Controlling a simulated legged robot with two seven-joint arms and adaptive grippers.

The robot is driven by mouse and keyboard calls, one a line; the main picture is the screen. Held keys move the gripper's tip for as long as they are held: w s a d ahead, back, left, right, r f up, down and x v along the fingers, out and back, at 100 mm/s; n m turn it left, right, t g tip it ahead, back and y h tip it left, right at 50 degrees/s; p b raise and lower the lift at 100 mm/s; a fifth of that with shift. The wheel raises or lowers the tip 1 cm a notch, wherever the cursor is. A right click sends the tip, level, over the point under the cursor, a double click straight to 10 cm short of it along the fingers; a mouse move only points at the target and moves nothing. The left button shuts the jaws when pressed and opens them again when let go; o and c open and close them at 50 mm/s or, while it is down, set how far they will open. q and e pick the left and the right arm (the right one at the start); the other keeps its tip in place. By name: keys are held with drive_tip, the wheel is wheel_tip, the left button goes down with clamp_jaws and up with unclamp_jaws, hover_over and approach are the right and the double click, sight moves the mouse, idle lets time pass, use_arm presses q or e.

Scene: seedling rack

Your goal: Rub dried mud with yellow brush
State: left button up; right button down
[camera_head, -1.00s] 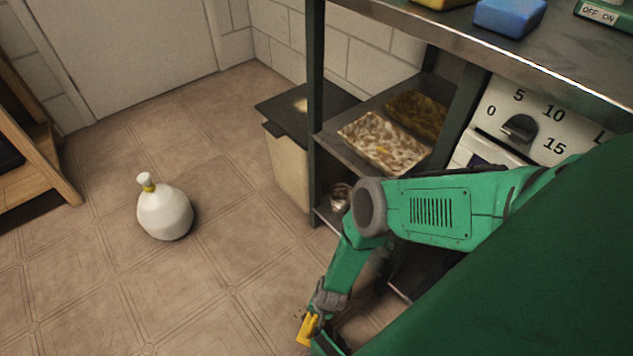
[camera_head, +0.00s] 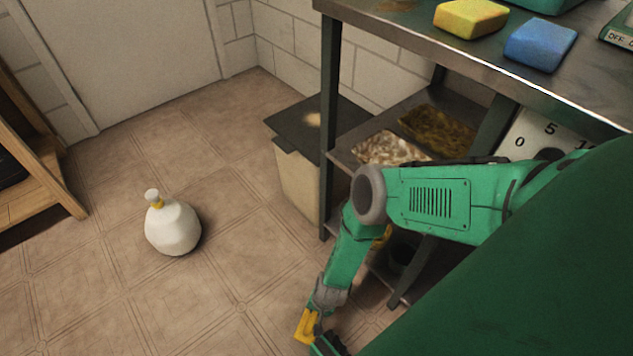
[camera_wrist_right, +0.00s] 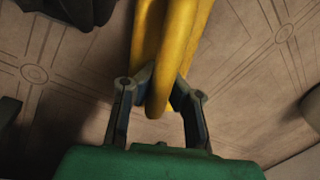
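In the head view my right arm reaches down to the floor area. Its gripper (camera_wrist_right: 163,88) shows in the right wrist view with both fingers against a long yellow thing (camera_wrist_right: 172,35), which looks like the yellow brush's handle. The brush's bristles are not visible. In the head view a yellow piece (camera_head: 306,325) shows at the end of this arm, low in the picture. A brown patch (camera_head: 397,5), possibly the dried mud, lies on the metal worktop at the top edge, cut off by the frame. My left gripper is not in view.
The metal worktop (camera_head: 390,40) carries a yellow sponge (camera_head: 471,18) and a blue sponge (camera_head: 540,45). Trays, one whitish (camera_head: 385,149) and one brown (camera_head: 438,128), sit on the shelf below. A lidded bin (camera_head: 300,180) stands beside the rack. A white jug (camera_head: 173,230) stands on open floor.

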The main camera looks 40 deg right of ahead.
drive_tip(key=shift+a+r+p, duration=0.1)
drive_tip(key=shift+r+p, duration=1.25)
drive_tip(key=shift+r, duration=0.95)
